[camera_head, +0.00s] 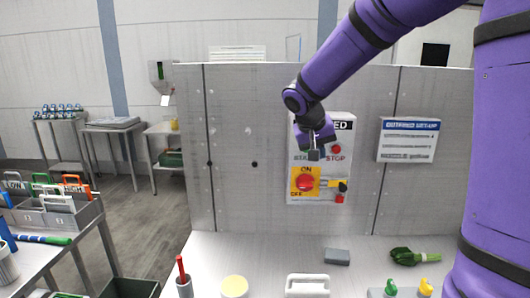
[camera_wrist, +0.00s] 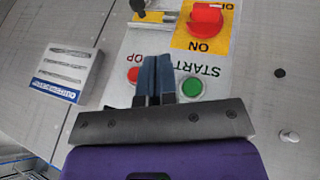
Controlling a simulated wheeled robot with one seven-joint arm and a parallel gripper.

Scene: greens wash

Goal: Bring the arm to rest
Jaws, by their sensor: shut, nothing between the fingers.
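My purple arm reaches in from the right in the head view. My gripper (camera_head: 315,153) is in front of the control panel (camera_head: 323,193) on the grey wall, and its dark fingers also show in the wrist view (camera_wrist: 155,80). The fingers are together with nothing between them. The panel bears a red rotary switch (camera_head: 305,182) on a yellow ON/OFF plate, a red STOP button (camera_head: 336,149) and a green START button (camera_wrist: 192,87). In the wrist view the fingertips lie between the two buttons; whether they touch the panel I cannot tell.
A sign (camera_head: 408,139) hangs right of the panel. On the counter (camera_head: 215,250) below are a grey block (camera_head: 337,256), leafy greens (camera_head: 408,256), a white-handled item (camera_head: 307,285), a yellow-topped round container (camera_head: 234,287) and a cup with a red-handled tool (camera_head: 184,283).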

